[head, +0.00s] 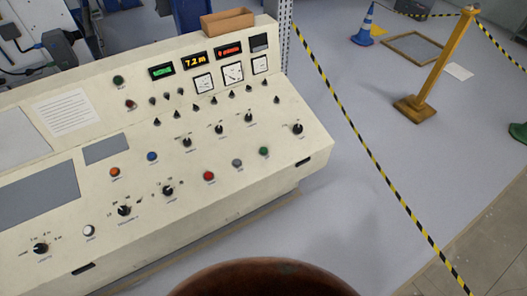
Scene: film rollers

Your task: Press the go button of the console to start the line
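The cream console (250,190) fills the left and middle of the head view, with its sloped panel facing me. A green button (264,151) sits on the lower right of the panel, beside a grey button (237,163) and a red button (209,176). A dark green button (118,79) is higher up, near a dark red one (130,104). The labels are too small to read, so I cannot tell which button is marked go. Neither of my grippers is in view, and nothing covers these buttons.
Black knobs (168,190), an orange button (115,172) and a blue button (152,156) are also on the panel. Yellow-black tape (361,143) runs right of the console. A yellow post (441,62) stands beyond it. A brown rounded thing (262,280) is at the bottom.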

